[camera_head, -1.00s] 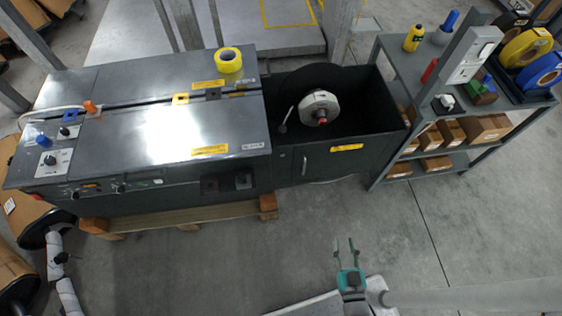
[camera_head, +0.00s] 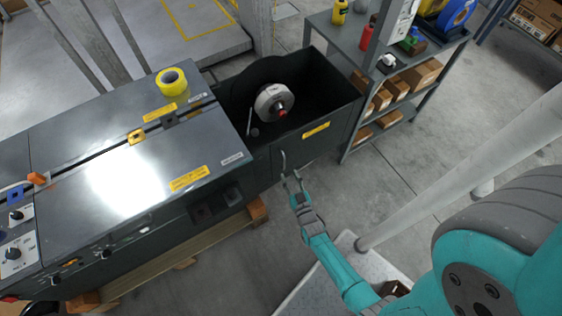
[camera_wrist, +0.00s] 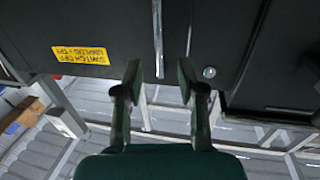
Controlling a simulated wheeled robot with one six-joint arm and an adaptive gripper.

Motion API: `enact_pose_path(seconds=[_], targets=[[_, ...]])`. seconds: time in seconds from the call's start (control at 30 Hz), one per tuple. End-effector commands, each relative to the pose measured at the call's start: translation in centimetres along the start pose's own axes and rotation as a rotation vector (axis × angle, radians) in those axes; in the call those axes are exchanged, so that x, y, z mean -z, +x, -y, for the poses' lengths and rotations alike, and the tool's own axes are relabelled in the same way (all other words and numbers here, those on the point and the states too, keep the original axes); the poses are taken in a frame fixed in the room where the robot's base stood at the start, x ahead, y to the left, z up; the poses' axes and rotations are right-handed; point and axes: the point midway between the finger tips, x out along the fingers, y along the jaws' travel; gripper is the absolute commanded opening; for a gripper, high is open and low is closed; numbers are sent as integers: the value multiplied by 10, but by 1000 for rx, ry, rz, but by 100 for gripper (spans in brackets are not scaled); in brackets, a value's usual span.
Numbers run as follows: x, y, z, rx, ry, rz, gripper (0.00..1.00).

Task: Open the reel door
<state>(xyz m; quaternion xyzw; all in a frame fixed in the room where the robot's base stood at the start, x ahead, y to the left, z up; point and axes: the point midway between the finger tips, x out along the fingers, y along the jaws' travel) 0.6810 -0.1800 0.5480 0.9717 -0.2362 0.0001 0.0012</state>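The reel door (camera_head: 308,146) is a dark grey front panel with a yellow label, below the open reel bin. It looks closed. Its thin silver handle (camera_head: 283,160) stands upright near the door's left edge. In the wrist view the handle (camera_wrist: 158,40) appears as a bar ahead of and between the fingers, with a gap on each side. My gripper (camera_head: 291,174) is open and empty, close to the handle. The wrist view shows both teal-grey fingers (camera_wrist: 159,78) apart. A round lock (camera_wrist: 209,72) sits right of the handle there.
A reel (camera_head: 272,102) sits in the bin. The strapping machine (camera_head: 100,150) with yellow tape (camera_head: 172,81) on top stands to the left. A shelf (camera_head: 345,32) with boxes stands close on the right. A pale post (camera_head: 470,165) rises at right. Floor before the door is clear.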

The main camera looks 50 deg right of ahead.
Motion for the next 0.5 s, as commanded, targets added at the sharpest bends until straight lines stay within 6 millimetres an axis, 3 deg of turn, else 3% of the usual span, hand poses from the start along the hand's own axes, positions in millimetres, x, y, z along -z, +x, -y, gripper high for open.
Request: enact_pose_path(seconds=[0.2,0.5], targets=[[1,41,0,-1,0,-2,39],[0,72,0,0,-1,1,39]])
